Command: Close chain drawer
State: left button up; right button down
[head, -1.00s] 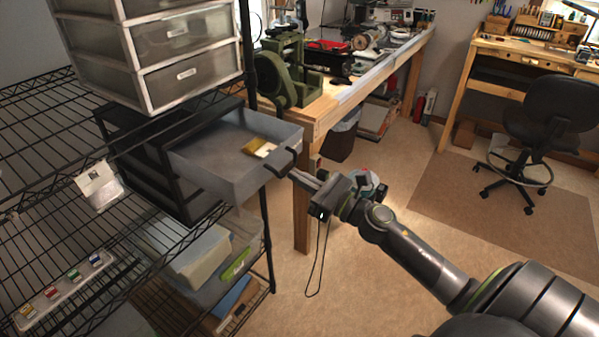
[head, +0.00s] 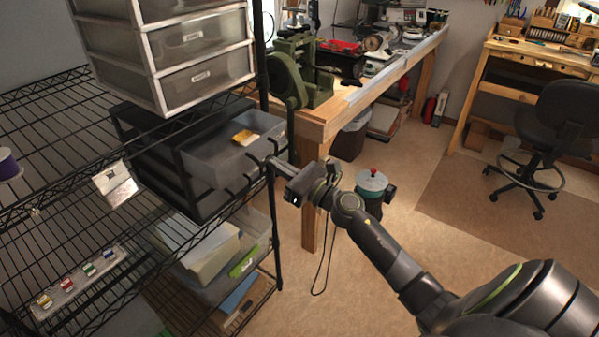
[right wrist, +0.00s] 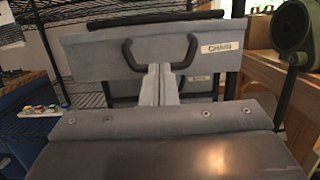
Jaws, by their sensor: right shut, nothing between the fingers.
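The chain drawer (head: 207,172) is a grey, open-topped drawer in a black drawer unit (head: 150,160) on the wire rack. It stands partly pulled out, with a small yellow and white packet (head: 244,138) inside. In the right wrist view, its front (right wrist: 95,55) fills the upper middle, with a black loop handle (right wrist: 128,55) and a "CHAIN" label (right wrist: 220,47). My right gripper (head: 264,164) is at the drawer front. In the wrist view its closed fingers (right wrist: 158,70) point at the front panel between the handle's arms, with nothing held. My left gripper is out of view.
A white-framed drawer tower (head: 190,65) stands above the unit. A wooden workbench (head: 320,120) with a green machine (head: 300,75) is close on the right. Lower shelves hold bins and a tray of small coloured items (head: 80,278). Open floor lies to the right.

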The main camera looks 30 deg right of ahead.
aim_at(248, 153)
jog(key=x, duration=0.3)
jog(key=f+b+x, duration=0.1)
jog(key=x, duration=0.2)
jog(key=f+b+x, duration=0.1)
jog(key=x, duration=0.3)
jog(key=shift+w+a+f, duration=0.1)
jog(key=shift+w, duration=0.2)
jog(key=shift+w+a+b, duration=0.2)
jog(key=shift+w+b, duration=0.25)
jog(key=shift+w, duration=0.1)
jog(key=shift+r, duration=0.3)
jog(key=shift+r, duration=0.15)
